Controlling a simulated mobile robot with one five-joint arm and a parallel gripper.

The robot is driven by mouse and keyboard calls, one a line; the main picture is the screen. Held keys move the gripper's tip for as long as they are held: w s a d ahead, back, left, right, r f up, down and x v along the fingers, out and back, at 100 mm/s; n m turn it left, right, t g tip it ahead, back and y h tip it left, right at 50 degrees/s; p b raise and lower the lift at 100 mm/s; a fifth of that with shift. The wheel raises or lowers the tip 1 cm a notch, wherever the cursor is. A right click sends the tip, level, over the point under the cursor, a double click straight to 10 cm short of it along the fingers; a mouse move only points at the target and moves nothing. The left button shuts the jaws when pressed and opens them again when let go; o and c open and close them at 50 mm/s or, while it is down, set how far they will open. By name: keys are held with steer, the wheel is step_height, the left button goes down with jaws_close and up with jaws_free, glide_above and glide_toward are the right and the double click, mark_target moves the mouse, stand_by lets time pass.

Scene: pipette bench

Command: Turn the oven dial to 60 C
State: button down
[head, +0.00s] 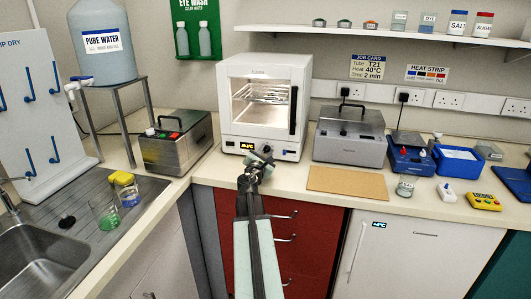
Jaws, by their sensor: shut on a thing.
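The white oven (236,112) stands on the bench in the middle of the head view, door shut, its lit inside showing a wire rack. A small dark display (247,146) with yellow digits is on its lower front panel; I cannot read the digits surely. My gripper (263,156) reaches up from the front to this panel, just right of the display, and is shut on the oven dial. The dial is mostly hidden by the gripper, so its pointer and setting cannot be told. A black door handle (293,110) is on the oven's right side.
A steel bath with red and green buttons (177,142) stands left of the oven, and a grey lidded unit (349,140) stands right. A brown board (346,183) lies at the bench front. A small jar (405,187) stands right of it. Red drawers (300,255) are below.

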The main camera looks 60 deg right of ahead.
steer(key=m, duration=0.5)
steer(key=shift+s+f+m, duration=0.15)
steer(key=shift+m, duration=0.15)
stand_by(0.5)
steer(key=c, duration=1.2)
jaws_free()
steer(key=shift+o, duration=0.2)
steer(key=v, duration=0.8)
steer(key=shift+d, duration=0.1)
